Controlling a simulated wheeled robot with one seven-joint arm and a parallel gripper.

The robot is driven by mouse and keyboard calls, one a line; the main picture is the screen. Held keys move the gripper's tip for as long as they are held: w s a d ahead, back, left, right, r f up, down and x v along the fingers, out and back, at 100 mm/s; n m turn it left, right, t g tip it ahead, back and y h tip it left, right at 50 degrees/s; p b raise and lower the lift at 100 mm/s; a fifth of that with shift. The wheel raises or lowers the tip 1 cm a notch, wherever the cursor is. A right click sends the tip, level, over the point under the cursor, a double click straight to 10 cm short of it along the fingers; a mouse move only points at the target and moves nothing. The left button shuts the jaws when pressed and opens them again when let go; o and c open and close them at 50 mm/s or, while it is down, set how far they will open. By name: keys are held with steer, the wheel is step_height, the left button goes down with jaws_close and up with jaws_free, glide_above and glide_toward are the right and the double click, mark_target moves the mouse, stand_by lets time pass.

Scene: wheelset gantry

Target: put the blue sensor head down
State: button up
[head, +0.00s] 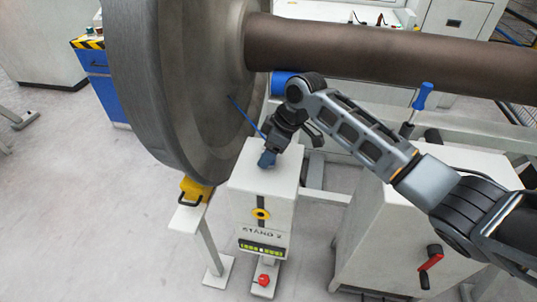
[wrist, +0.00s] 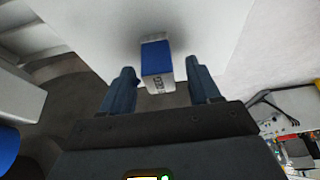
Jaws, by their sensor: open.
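The blue sensor head (wrist: 156,58), a small block with a blue face and a white lettered end, shows in the wrist view. It lies between the two spread fingers of my gripper (wrist: 163,84), with a visible gap on each side. It appears to be against a white surface with a soft shadow around it. In the head view my gripper (head: 268,157) points down at the top of the white stand (head: 262,185). The sensor head cannot be told apart from the bluish fingertips there.
A large grey wheel (head: 180,90) stands close left of the stand, with its brown axle (head: 370,50) running right behind my arm. A thin blue rod (head: 245,117) is beside my gripper. A white cabinet with a red handle (head: 430,262) stands right. Floor is clear at lower left.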

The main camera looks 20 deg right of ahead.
steer(key=shift+x, duration=0.85)
steer(key=c, duration=1.1)
jaws_close()
steer(key=shift+r, duration=0.15)
